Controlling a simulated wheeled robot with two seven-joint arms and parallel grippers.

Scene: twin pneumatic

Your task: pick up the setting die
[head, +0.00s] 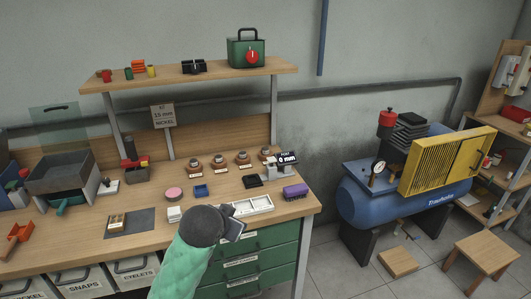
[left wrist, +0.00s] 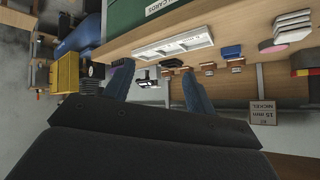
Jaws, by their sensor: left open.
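Several small round metal dies on wooden blocks with white labels stand in a row at the back of the bench, such as the leftmost one (head: 196,168) and the rightmost one (head: 265,155). I cannot read the labels or tell which is the setting die. My left gripper (head: 236,222) is over the bench's front edge, by the white tray (head: 262,206) and apart from the dies. In the left wrist view my left gripper (left wrist: 157,88) has its blue fingers spread with nothing between them; small dies (left wrist: 237,69) show beyond. My right gripper is not in view.
A blue tray (head: 201,191) and a pink disc (head: 174,194) lie left. A shelf (head: 200,74) overhangs the back.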

